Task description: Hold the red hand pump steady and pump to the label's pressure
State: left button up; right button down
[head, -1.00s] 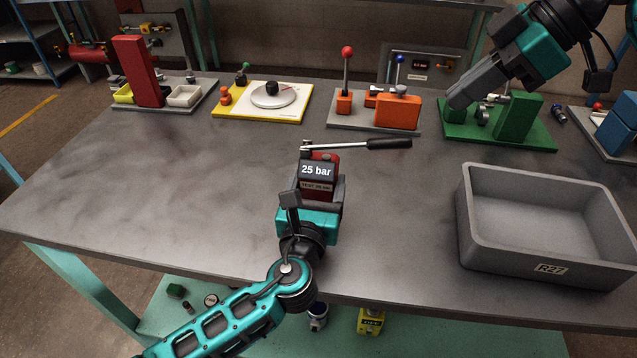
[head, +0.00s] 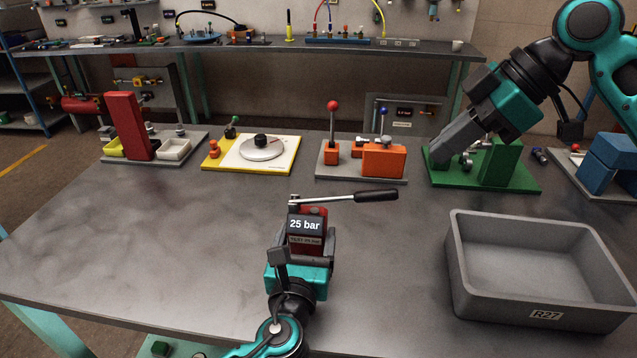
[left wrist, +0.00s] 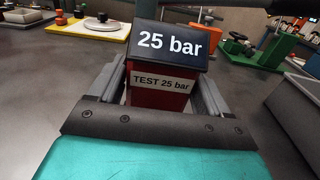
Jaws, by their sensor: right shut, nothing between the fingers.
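The red hand pump (head: 313,212) stands upright on the near middle of the table. Its black display reads "25 bar" (head: 305,225); the label below reads "TEST 25 bar", clear in the left wrist view (left wrist: 161,82). The pump's lever with a black grip (head: 377,195) extends to the right, nearly level. My left gripper (head: 303,245) is around the pump body from the near side, a finger on each side, shut on it. My right gripper (head: 440,155) is shut and empty, away from the lever, in front of the green fixture in the picture.
A grey bin marked R27 (head: 545,315) stands at the right. Along the back edge are a red post stand (head: 127,125), a yellow-white board (head: 285,165), an orange lever fixture (head: 383,160), the green fixture (head: 500,163) and a blue block (head: 612,165). The table left of the pump is clear.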

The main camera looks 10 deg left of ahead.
pick_arm(q)
jog(key=o, duration=0.4)
